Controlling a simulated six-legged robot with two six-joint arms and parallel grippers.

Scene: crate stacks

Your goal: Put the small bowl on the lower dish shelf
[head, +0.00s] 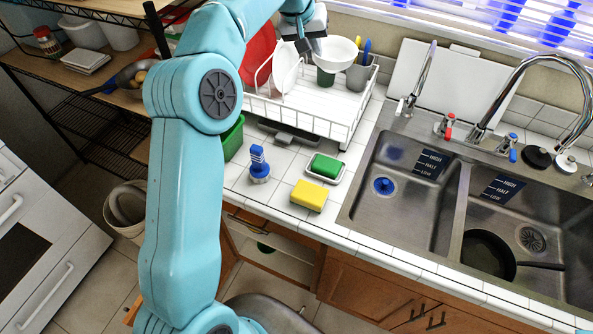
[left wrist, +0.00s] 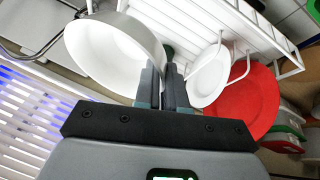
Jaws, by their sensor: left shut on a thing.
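The small white bowl (head: 338,52) is held by its rim in my left gripper (head: 312,42), above the far part of the white wire dish rack (head: 318,122). In the left wrist view the bowl (left wrist: 105,50) is left of the closed fingers (left wrist: 163,88), its rim at the fingertips. It looks tilted there. A white plate (head: 286,66) stands upright in the rack, with a red plate (head: 258,52) behind it. Which surface is the lower dish shelf is not clear from the views. My right gripper is out of view.
A green cup (head: 325,77) and a grey cup (head: 357,78) with utensils stand by the bowl. A faucet (head: 500,90) rises at right. Wooden shelves (head: 60,65) stand at left.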

